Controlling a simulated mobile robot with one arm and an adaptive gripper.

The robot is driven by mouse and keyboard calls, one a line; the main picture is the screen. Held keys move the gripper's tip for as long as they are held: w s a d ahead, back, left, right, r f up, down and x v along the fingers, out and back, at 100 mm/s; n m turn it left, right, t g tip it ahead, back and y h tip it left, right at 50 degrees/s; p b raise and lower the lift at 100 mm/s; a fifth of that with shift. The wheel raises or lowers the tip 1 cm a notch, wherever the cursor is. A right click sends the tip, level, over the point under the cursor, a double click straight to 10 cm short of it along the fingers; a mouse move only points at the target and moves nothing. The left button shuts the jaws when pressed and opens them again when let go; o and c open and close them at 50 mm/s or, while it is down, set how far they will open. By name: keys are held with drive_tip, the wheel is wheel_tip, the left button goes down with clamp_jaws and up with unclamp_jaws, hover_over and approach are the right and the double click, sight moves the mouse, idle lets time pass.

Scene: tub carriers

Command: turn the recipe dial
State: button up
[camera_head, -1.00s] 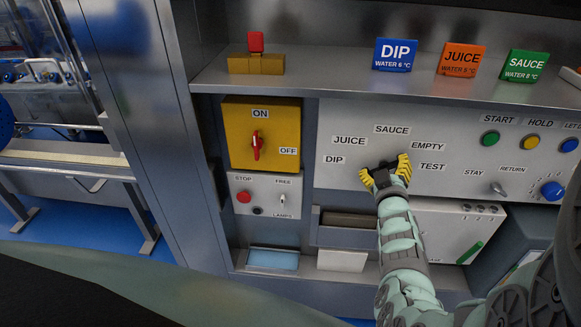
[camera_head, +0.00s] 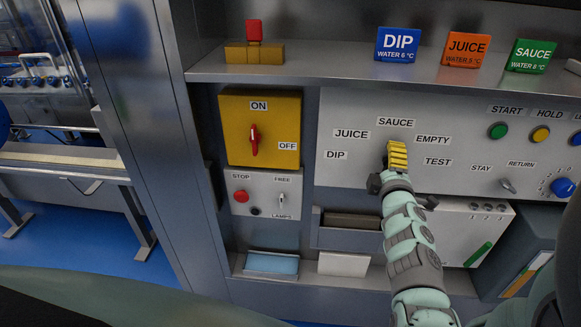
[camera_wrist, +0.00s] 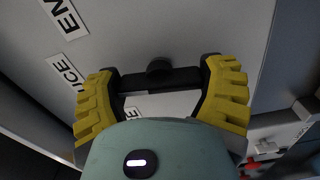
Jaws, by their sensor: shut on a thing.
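The recipe dial is a black bar with a round hub, seen in the wrist view (camera_wrist: 160,78). It lies across between the two yellow finger pads of my gripper (camera_wrist: 160,70), which is shut on the bar's ends. In the head view my gripper (camera_head: 397,156) is at the grey panel, its yellow fingers stacked roughly upright, and it hides the dial. Labels around it read DIP (camera_head: 336,155), JUICE (camera_head: 351,134), SAUCE (camera_head: 395,122), EMPTY (camera_head: 432,140) and TEST (camera_head: 437,162). Which label the dial points to cannot be told.
A shelf (camera_head: 320,75) overhangs the panel, with DIP (camera_head: 397,44), JUICE (camera_head: 466,49) and SAUCE (camera_head: 529,56) signs on it. A yellow switch box (camera_head: 276,150) is at left. Buttons and a blue knob (camera_head: 563,188) are at right. Pockets (camera_head: 345,238) lie below.

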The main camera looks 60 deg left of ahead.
drive_tip(key=shift+s+a+f+n, duration=0.1)
drive_tip(key=shift+n, duration=0.5)
drive_tip(key=o, duration=1.1)
drive_tip(key=shift+c, duration=0.2)
drive_tip(key=v, duration=1.2)
